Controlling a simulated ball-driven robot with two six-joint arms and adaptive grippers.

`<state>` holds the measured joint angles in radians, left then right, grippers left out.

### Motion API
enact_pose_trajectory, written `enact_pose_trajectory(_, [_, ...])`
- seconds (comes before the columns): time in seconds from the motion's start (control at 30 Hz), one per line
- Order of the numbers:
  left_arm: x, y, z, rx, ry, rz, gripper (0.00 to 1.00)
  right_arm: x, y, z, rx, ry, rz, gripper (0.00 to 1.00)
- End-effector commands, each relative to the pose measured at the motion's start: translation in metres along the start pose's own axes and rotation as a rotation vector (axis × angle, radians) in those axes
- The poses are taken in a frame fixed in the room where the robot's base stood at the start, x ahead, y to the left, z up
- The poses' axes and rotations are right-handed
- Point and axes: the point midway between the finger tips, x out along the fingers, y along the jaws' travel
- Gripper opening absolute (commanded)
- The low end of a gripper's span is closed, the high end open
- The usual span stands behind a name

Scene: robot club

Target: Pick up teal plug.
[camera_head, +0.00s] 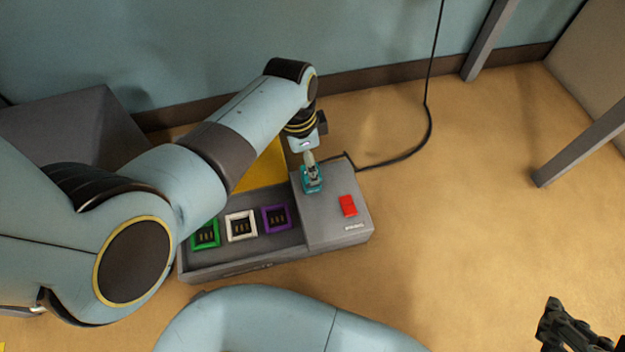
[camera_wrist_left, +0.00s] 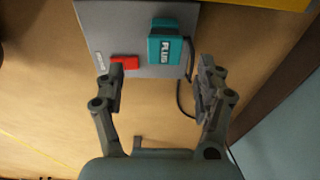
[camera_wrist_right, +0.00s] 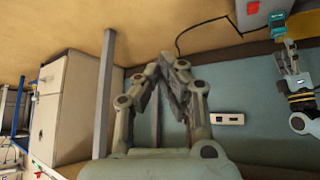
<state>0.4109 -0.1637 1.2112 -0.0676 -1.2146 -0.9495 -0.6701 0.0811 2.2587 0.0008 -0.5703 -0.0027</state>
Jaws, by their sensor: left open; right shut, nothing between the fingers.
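The teal plug (camera_head: 312,184) rests on the raised right part of the grey socket box (camera_head: 335,220), beside a red switch (camera_head: 348,205). My left gripper (camera_head: 311,167) is above the plug, partly covering it in the head view. In the left wrist view that gripper (camera_wrist_left: 160,82) is open and empty, and the lettered plug (camera_wrist_left: 172,48) lies beyond the gap between its fingertips. My right gripper (camera_head: 567,325) is shut and empty at the lower right, far from the plug. The right wrist view shows its fingertips together (camera_wrist_right: 172,66).
Green (camera_head: 206,235), white (camera_head: 241,226) and purple (camera_head: 276,219) framed sockets sit in the box's lower left part. A black cable (camera_head: 430,125) runs from behind the box. A grey post (camera_head: 580,143) stands right. Floor right of the box is clear.

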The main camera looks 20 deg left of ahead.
Motion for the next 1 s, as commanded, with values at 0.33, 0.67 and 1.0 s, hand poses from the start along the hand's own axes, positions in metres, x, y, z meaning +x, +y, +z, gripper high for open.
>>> enact_pose_trajectory(0.33, [0.023,0.001,0.001,-0.001,-0.001,0.002,0.71,0.011,-0.003,0.014,-0.006,0.160,0.004,0.00])
enact_pose_trajectory(0.67, [0.038,-0.001,0.002,-0.001,-0.003,0.004,0.71,0.011,-0.007,0.029,-0.014,0.282,0.002,0.00])
enact_pose_trajectory(1.0, [0.050,-0.005,0.001,-0.001,-0.002,0.002,0.71,0.002,-0.007,-0.040,-0.039,0.590,0.004,0.00])
